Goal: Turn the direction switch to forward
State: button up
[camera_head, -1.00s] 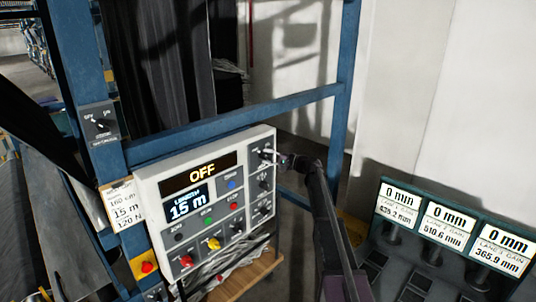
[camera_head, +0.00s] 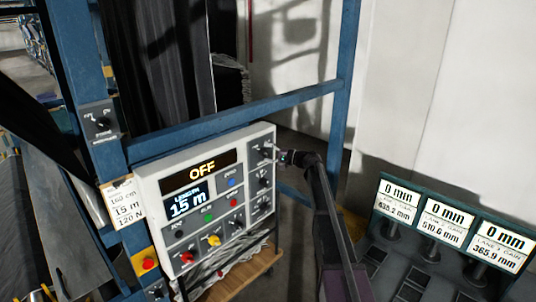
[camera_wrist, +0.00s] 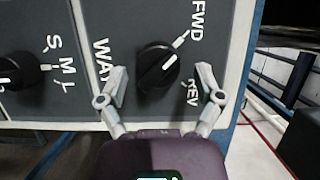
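The direction switch (camera_wrist: 158,66) is a round black knob on the grey panel face, with FWD and REV labels beside it in the wrist view. Its white pointer line is angled up and right, toward the FWD tick. In the head view the switch (camera_head: 266,149) is at the panel's upper right corner. My gripper (camera_wrist: 162,72) is open, with one finger on each side of the knob and visible gaps between. It holds nothing. In the head view my gripper (camera_head: 281,157) is just right of the switch.
The white control panel (camera_head: 155,190) carries an OFF display (camera_head: 202,170), a 15 m length screen (camera_head: 188,203), coloured buttons and more knobs. Blue frame beams (camera_head: 240,117) stand behind it. A console with several 0 mm screens (camera_head: 446,223) is at the right.

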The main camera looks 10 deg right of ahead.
jog(key=shift+s+d, duration=0.1)
jog(key=shift+s, duration=0.05)
jog(key=v, duration=1.1)
jog(key=shift+d, duration=0.35)
dwell(0.3)
jog(key=s+a+f+n+g+h+b, duration=0.25)
jog(key=s+a+f+b, duration=0.45)
jog(key=s+f, duration=0.45)
jog(key=s+a+f+n+g+h+b, duration=0.1)
jog(key=s+a+f+g+h+b, duration=0.45)
jog(key=f, duration=0.85)
jog(key=s+d+f+n+g+h+b, duration=0.1)
jog(key=s+f+n+h+b, duration=0.1)
jog(key=s+f+h+b, duration=0.5)
jog(key=s+f+b, duration=0.2)
jog(key=s+f, duration=0.3)
jog(key=s, duration=0.2)
jog(key=s+f+b, duration=0.2)
jog(key=s+f, duration=0.3)
jog(key=s, duration=0.3)
jog(key=shift+s+d+n+g+b, duration=0.2)
jog(key=shift+d+n+g+b, duration=0.05)
jog(key=shift+n+g+b, duration=0.1)
jog(key=shift+f, duration=0.1)
